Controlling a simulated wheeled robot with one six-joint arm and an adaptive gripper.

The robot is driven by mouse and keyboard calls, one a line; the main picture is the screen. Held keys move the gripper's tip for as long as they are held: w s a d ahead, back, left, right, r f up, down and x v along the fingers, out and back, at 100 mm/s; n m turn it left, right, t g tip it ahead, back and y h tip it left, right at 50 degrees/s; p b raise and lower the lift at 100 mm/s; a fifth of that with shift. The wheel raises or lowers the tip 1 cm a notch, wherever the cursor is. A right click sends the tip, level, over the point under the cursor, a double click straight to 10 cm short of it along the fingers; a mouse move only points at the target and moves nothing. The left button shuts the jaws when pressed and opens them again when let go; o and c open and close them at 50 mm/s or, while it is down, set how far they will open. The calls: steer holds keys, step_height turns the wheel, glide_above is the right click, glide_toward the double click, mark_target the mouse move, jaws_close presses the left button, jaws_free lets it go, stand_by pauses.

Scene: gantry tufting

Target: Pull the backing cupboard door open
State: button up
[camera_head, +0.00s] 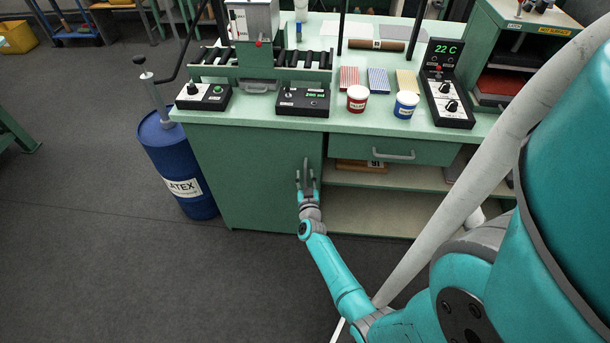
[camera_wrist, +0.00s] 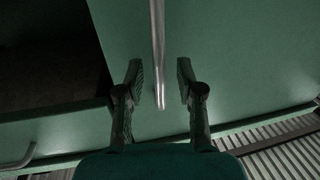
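The green cupboard door (camera_head: 245,165) is under the left half of the bench and looks shut. Its vertical metal bar handle (camera_head: 305,166) is near the door's right edge. My gripper (camera_head: 306,182) is in front of the door at the handle. In the wrist view, the handle (camera_wrist: 158,55) runs down between the two spread fingers of my gripper (camera_wrist: 160,85), with a gap on each side. The door (camera_wrist: 240,60) fills the background there. I cannot tell how deep the fingers reach around the handle.
A blue latex drum (camera_head: 180,165) stands beside the cupboard's left side. Right of the door are a drawer (camera_head: 430,154) and open shelves (camera_head: 380,212). Red and blue tubs (camera_head: 357,98) and control boxes stand on the bench. The floor (camera_head: 150,270) before the door is clear.

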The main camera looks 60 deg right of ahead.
steer(key=shift+w+d, duration=0.25)
steer(key=shift+d, duration=0.15)
jaws_close()
steer(key=shift+a, duration=0.15)
